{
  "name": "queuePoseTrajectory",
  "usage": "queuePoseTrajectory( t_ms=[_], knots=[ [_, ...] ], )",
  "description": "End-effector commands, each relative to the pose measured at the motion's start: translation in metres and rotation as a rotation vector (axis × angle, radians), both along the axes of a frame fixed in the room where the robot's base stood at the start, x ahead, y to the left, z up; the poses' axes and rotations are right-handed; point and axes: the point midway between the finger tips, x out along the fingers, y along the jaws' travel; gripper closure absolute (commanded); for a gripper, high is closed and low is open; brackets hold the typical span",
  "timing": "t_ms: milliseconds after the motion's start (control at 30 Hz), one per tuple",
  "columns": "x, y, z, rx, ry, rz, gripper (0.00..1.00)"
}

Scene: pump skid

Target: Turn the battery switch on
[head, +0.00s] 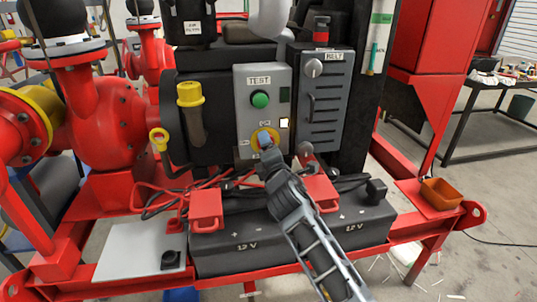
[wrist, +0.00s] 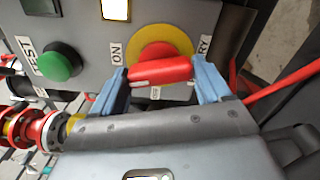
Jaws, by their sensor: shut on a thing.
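The battery switch is a red handle on a yellow disc on the grey control panel; in the head view its yellow disc (head: 257,133) shows behind my gripper (head: 266,146). In the wrist view the red handle (wrist: 160,71) lies between the two blue fingers of my gripper (wrist: 162,80), which is shut on it, one finger at each end. The handle's left end points towards the ON label (wrist: 117,51). A second label, probably OFF, is partly hidden below the handle. Part of the yellow disc (wrist: 165,46) shows above it.
A green TEST button (head: 260,99) sits above the switch, with a lit window (head: 284,123) beside it. A grey BELT box (head: 318,100) stands to the right. Black 12 V batteries (head: 235,237), cables and red clamps lie below my gripper. A red pump (head: 105,120) is at left.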

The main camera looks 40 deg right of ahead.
Motion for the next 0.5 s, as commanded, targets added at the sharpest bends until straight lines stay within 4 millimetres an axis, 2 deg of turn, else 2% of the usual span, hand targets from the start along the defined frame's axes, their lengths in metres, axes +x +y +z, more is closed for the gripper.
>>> queuePoseTrajectory(
  t_ms=[500],
  knots=[
    [0.0007,-0.0018,0.0022,0.233,-0.164,-0.001,0.54]
  ],
)
